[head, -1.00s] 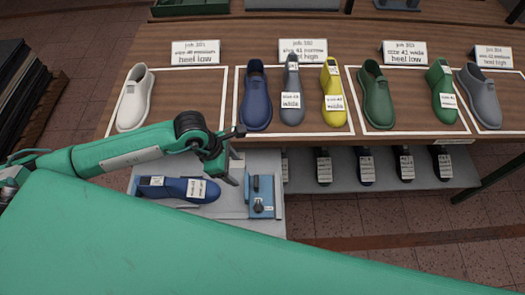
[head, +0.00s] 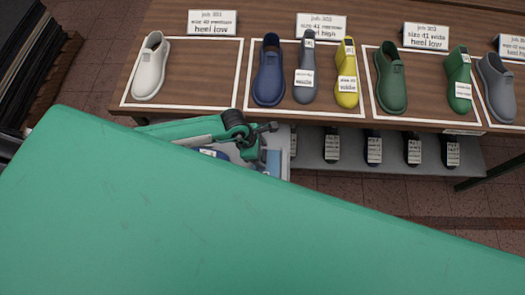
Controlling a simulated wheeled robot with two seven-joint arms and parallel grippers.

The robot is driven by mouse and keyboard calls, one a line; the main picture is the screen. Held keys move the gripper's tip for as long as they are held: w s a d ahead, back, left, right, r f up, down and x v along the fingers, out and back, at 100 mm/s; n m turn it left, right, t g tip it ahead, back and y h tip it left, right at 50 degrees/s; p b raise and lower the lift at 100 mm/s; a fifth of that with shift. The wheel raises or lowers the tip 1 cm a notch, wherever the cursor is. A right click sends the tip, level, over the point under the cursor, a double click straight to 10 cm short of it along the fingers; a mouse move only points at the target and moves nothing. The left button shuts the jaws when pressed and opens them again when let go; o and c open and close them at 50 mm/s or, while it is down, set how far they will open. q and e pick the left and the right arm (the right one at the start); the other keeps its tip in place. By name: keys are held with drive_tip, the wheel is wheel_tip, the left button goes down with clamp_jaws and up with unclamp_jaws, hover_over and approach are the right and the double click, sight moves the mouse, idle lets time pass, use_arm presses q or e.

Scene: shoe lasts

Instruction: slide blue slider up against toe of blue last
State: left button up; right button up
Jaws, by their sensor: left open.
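The blue last (head: 208,152) lies on the grey lower surface and is almost wholly hidden, with only a small bit and its white label showing. The light blue slider (head: 273,162) stands to its right and shows only in part. Whether the slider touches the toe of the last is hidden. My left gripper (head: 262,142) comes in from the left, is open, and sits above or beside the slider's left edge. Contact between them cannot be told. My right gripper is not in view.
A large green part of my own body covers the lower picture. The wooden table (head: 205,115) behind holds shoes and lasts in white-outlined areas with cards, including a white shoe (head: 150,68) and a blue shoe (head: 268,75). Several dark lasts stand on the grey shelf (head: 310,150) below.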

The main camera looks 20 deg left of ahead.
use_arm(q)
drive_tip(key=shift+w+d+f, duration=0.1)
drive_tip(key=shift+d+f, duration=0.1)
drive_tip(key=shift+f, duration=0.4)
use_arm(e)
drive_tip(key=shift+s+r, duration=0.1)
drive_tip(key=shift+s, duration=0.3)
use_arm(q)
drive_tip(key=c, duration=1.4)
drive_tip(key=a, duration=0.2)
drive_tip(key=s+a+b, duration=0.1)
drive_tip(key=a, duration=0.2)
drive_tip(key=s+a, duration=0.1)
drive_tip(key=a, duration=0.2)
drive_tip(key=shift+s+a+b, duration=0.15)
drive_tip(key=shift+s+b, duration=0.05)
drive_tip(key=shift+b, duration=0.1)
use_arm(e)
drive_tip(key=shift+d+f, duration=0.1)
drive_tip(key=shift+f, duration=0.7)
use_arm(q)
drive_tip(key=o, duration=1.4)
drive_tip(key=shift+r, duration=0.1)
